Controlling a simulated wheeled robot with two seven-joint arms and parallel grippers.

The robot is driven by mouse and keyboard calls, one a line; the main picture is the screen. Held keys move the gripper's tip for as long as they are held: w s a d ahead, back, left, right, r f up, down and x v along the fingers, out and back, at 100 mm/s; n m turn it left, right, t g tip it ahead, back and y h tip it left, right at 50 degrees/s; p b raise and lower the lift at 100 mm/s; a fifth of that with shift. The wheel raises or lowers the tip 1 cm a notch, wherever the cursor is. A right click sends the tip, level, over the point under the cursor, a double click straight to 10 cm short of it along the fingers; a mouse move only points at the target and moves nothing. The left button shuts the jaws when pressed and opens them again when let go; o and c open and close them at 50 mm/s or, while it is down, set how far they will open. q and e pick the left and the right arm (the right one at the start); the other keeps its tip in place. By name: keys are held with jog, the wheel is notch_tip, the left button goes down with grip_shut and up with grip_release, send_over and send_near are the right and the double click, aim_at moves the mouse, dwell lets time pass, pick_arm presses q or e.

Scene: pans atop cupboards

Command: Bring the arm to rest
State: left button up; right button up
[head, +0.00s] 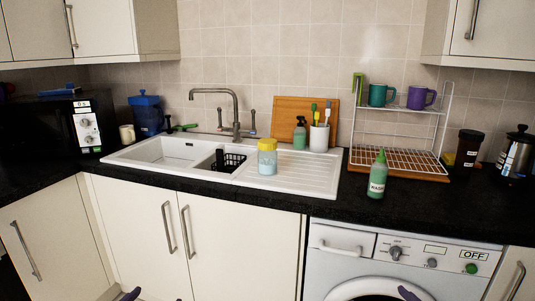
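A small purple-grey tip of my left gripper (130,294) shows at the bottom edge of the head view, in front of the white cupboard doors. A similar tip of my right gripper (408,293) shows at the bottom edge, in front of the washing machine. Both are low, below the worktop and apart from the things on it. The rest of each gripper is cut off by the frame, so I cannot see whether the fingers are open or shut, or whether they hold anything.
A black worktop (300,200) runs across, with a white sink (170,158), a jar (267,157), a green WASH bottle (377,175) and a wire rack (400,130). Below are cupboards (140,225) and a washing machine (330,262). Wall cupboards (110,25) hang above.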

pick_arm(q)
jog(key=s+d+f+g, duration=0.1)
jog(key=s+d+f, duration=0.3)
jog(key=s, duration=0.6)
jog(key=s+d+f+g+h, duration=0.1)
jog(key=s+d+f, duration=0.3)
jog(key=s, duration=0.7)
jog(key=s+d+f+g+h, duration=0.1)
jog(key=s+d+f+g, duration=0.2)
jog(key=s+f, duration=0.4)
jog(key=s+d, duration=0.1)
jog(key=s, duration=0.3)
jog(key=shift+s+f+n, duration=0.2)
jog(key=shift+f+n, duration=0.05)
jog(key=shift+n, duration=0.15)
pick_arm(e)
jog(key=s+a+f+g, duration=0.1)
jog(key=s+a+f, duration=0.3)
jog(key=s, duration=0.6)
jog(key=s+a+f+g+y, duration=0.1)
jog(key=s+a+f, duration=0.3)
jog(key=s, duration=0.7)
jog(key=s+a+f+g+y, duration=0.1)
jog(key=s+a+f+g, duration=0.2)
jog(key=s+f, duration=0.4)
jog(key=s+a, duration=0.1)
jog(key=s, duration=0.3)
jog(key=shift+s+f+m, duration=0.2)
jog(key=shift+f+m, duration=0.05)
jog(key=shift+m, duration=0.15)
